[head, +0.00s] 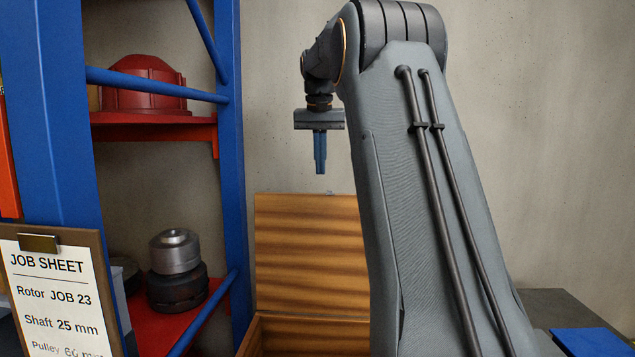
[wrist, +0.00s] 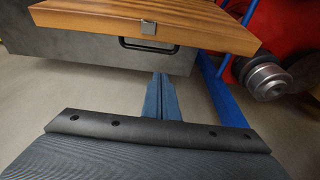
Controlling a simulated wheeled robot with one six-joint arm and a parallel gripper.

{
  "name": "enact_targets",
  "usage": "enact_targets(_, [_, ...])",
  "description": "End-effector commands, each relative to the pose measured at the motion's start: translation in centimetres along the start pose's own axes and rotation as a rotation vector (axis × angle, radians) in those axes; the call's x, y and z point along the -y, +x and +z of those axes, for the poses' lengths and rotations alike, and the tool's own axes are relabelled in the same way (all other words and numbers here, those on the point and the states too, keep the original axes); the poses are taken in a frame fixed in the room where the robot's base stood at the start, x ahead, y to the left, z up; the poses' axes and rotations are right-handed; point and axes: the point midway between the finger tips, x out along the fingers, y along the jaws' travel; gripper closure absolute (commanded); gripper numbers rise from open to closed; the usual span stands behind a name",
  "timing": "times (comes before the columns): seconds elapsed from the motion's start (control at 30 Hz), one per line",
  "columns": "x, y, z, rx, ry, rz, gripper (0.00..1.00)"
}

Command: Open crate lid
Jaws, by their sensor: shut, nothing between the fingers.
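The wooden crate (head: 290,335) is at the bottom middle of the head view, its lower part cut off by the frame and its right side hidden behind my arm. Its striped wooden lid (head: 305,245) stands raised, roughly upright, behind the crate opening. My gripper (head: 320,172) hangs pointing down above the lid's top edge, apart from it, with its blue fingers shut and empty. In the wrist view, my gripper (wrist: 160,76) is below a wooden panel with a small metal catch (wrist: 148,27) at its edge. A gap shows between fingers and wood in the head view.
A blue-framed shelf (head: 232,180) with red boards stands left, holding a red housing (head: 145,88) and a metal rotor part (head: 175,252). A job sheet (head: 60,290) is at lower left. A grey cabinet (wrist: 95,52) with a black handle is under the wood.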

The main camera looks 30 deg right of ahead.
Motion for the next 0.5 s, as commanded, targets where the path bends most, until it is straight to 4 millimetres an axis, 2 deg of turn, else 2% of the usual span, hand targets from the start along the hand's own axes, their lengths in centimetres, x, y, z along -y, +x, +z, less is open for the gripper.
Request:
enact_targets(0.3, [0.1,6.1,0.2,0.004,-0.003,0.001,1.0])
enact_targets(0.5, [0.2,4.8,2.6,-0.001,-0.005,-0.001,1.0])
